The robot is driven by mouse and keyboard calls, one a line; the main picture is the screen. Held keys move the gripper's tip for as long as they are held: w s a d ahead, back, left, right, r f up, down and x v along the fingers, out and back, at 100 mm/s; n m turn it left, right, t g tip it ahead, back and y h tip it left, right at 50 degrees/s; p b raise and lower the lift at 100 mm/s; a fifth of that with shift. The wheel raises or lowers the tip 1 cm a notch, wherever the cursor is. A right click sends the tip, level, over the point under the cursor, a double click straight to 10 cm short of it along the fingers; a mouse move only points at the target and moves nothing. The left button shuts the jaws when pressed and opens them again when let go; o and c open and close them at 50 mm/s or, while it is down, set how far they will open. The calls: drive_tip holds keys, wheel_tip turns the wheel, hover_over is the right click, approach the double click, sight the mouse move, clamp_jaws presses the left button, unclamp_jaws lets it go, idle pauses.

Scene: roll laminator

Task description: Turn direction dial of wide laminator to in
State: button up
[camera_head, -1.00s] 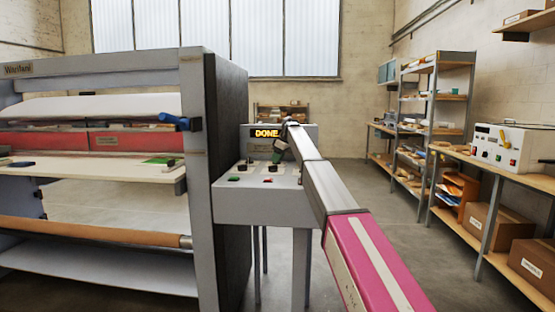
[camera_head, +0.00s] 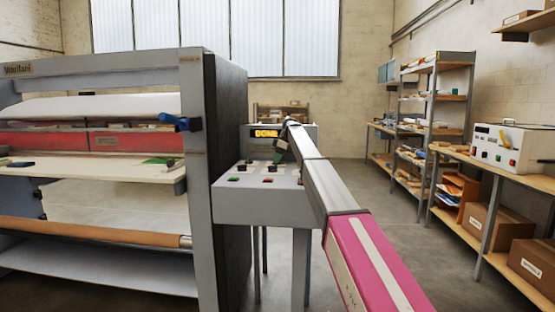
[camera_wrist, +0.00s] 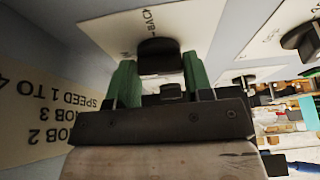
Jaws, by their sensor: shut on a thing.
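The wide laminator (camera_head: 228,160) stands at the left in the head view, with its grey control panel (camera_head: 255,205) on its right side. My gripper (camera_wrist: 160,75) has green fingers, one on each side of a black dial (camera_wrist: 160,52) in the wrist view, and it is shut on that dial. The dial sits on a white plate whose partly hidden label ends in "BACK". The dial's pointer direction is not clear. In the head view my gripper (camera_head: 283,152) is over the panel's far part, and my arm hides the dial.
A lit display (camera_head: 266,133) reading "DONE" is behind the panel's knobs. Two other black dials (camera_wrist: 299,40) (camera_wrist: 244,81) show at the right in the wrist view. A bench with a white device (camera_head: 505,147) and shelves (camera_head: 450,100) stand at the right. The floor between is clear.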

drive_tip(key=o, duration=0.9)
drive_tip(key=shift+r, duration=0.15)
drive_tip(key=v, duration=1)
drive_tip(key=shift+d+r, duration=0.2)
drive_tip(key=shift+s, duration=0.1)
